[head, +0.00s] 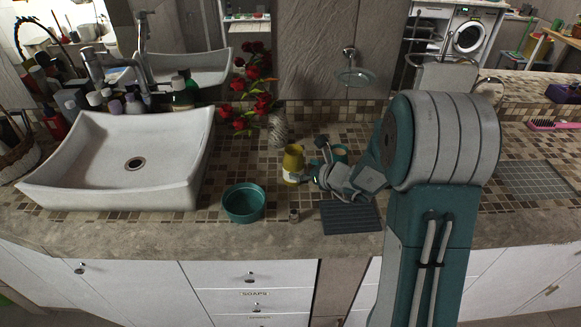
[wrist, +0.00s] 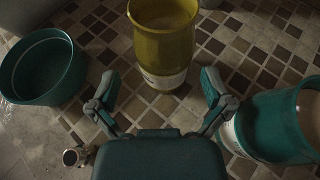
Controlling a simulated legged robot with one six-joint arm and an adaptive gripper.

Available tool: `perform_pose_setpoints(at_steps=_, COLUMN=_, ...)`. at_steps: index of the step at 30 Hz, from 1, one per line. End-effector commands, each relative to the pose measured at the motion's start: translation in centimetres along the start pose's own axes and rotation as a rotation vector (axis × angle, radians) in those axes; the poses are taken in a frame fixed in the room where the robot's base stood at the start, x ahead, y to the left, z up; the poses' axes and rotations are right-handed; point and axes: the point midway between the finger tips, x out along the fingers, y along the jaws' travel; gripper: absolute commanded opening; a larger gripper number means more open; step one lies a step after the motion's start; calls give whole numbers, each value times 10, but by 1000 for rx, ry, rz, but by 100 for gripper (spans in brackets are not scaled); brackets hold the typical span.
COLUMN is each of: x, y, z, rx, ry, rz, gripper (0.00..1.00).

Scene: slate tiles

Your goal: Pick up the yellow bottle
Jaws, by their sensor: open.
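The yellow bottle (head: 293,164) stands upright on the tiled counter in the head view, with a pale band low on its side. In the wrist view the yellow bottle (wrist: 164,40) is at the top middle, ahead of my gripper. My gripper (wrist: 156,95) is open and empty, with one finger to the left and one to the right, and the bottle lies just beyond the fingertips. In the head view my gripper (head: 325,165) is just right of the bottle, partly hidden by my own arm.
A teal bowl (head: 243,204) stands left of the bottle, and a small cylinder (head: 294,215) in front. A teal cup (wrist: 275,125) is close to my right finger. A vase with red flowers (head: 278,130) stands behind. A dark ribbed mat (head: 350,216) lies near the counter's front edge.

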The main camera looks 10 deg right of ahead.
Motion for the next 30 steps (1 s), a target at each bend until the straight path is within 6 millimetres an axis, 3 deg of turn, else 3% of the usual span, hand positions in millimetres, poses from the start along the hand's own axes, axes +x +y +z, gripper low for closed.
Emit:
perform_pose_setpoints(at_steps=11, x=49, y=2, z=-1, rx=-1, ry=0, rz=1, gripper=100)
perform_pose_setpoints(at_steps=19, x=53, y=2, z=0, rx=-2, ry=0, rz=-1, gripper=100)
perform_pose_setpoints(at_steps=20, x=52, y=2, z=0, rx=-2, ry=0, rz=-1, gripper=96)
perform_pose_setpoints(at_steps=24, x=52, y=2, z=0, rx=-1, ry=0, rz=-1, gripper=33)
perform_pose_setpoints(at_steps=25, x=52, y=2, z=0, rx=-1, ry=0, rz=0, gripper=25)
perform_pose_setpoints(at_steps=30, x=52, y=1, z=0, rx=-1, ry=-1, rz=-1, gripper=24)
